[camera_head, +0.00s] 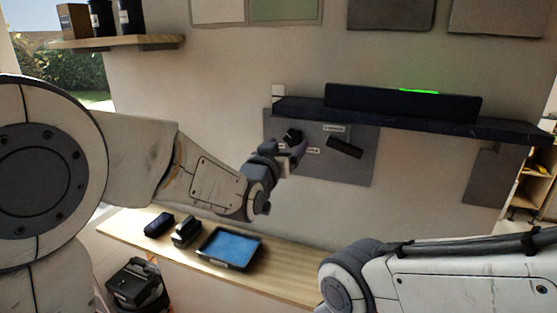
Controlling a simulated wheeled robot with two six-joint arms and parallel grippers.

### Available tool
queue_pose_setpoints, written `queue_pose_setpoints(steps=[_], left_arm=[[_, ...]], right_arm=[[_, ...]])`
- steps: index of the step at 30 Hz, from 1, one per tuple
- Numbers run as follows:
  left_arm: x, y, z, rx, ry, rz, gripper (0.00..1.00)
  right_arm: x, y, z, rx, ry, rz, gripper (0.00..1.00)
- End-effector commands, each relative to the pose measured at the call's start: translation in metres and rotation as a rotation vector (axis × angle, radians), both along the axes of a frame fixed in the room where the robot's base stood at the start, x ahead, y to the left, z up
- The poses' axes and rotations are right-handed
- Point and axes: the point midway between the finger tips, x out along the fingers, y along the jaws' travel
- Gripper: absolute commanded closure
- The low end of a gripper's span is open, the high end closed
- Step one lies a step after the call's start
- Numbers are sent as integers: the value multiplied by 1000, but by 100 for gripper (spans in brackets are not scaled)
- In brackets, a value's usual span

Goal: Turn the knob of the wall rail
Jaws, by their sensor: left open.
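The wall rail (405,121) is a long dark bar on the wall, with a black box on top carrying a lit green strip (419,91). Below it a grey panel (345,172) bears small white labels and a tilted black bar-shaped handle (345,148). A small black knob-like part (293,135) shows at the panel's left. My left gripper (297,147) is open in front of the panel's left part, right by that black part. Whether it touches it I cannot tell; the fingers partly cover it. My right arm shows at lower right, but its gripper is out of view.
A wooden counter (283,272) below holds a blue-topped tray (230,247) and dark boxes (186,232). A wooden shelf (120,43) with containers hangs at upper left. A dark bin-like object (135,284) stands at lower left.

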Motion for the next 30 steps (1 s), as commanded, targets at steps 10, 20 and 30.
queue_pose_setpoints(steps=[10,20,30], left_arm=[[-58,18,-2,-1,-3,-1,16],[-72,23,-1,0,1,0,16],[-79,16,-18,25,70,-21,16]], right_arm=[[0,0,-28,0,0,2,38],[0,0,-31,0,0,2,38],[0,0,-31,0,0,2,38]])
